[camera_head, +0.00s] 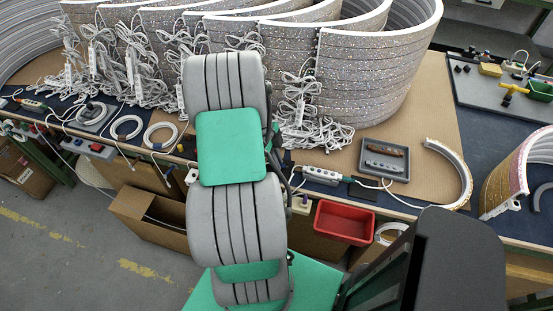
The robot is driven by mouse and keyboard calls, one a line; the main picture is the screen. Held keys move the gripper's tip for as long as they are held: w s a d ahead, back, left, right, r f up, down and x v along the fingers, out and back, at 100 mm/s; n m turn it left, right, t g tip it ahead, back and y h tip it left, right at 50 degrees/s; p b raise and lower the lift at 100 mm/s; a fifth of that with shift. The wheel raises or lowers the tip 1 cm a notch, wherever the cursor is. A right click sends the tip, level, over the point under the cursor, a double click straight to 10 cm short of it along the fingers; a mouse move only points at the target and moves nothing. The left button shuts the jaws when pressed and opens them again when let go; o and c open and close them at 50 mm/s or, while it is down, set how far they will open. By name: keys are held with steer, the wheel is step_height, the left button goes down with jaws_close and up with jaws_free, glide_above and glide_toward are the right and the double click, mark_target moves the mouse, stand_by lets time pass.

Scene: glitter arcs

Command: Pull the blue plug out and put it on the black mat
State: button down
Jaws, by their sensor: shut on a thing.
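My grey and green arm stands in the middle of the head view and covers part of the bench. My gripper and its fingertips are hidden behind the arm, so what it holds does not show. I cannot make out the blue plug. A white power strip (322,175) lies on the bench just right of the arm, with a white cable running right. Another power strip (95,149) is at the bench's left front edge. I cannot pick out the black mat with certainty; a dark surface (480,130) covers the right side of the bench.
Glittery curved panels (365,75) with bundled white cables (312,130) fill the back. A grey tray (385,160) holds small parts, beside a white arc (455,170). A red bin (344,222) and an open cardboard box (150,215) sit below the bench edge.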

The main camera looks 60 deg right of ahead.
steer(key=c, duration=1.4)
jaws_free()
steer(key=shift+o, duration=0.2)
steer(key=b+v, duration=0.1)
steer(key=v, duration=0.6)
steer(key=shift+r, duration=0.4)
steer(key=shift+w, duration=0.15)
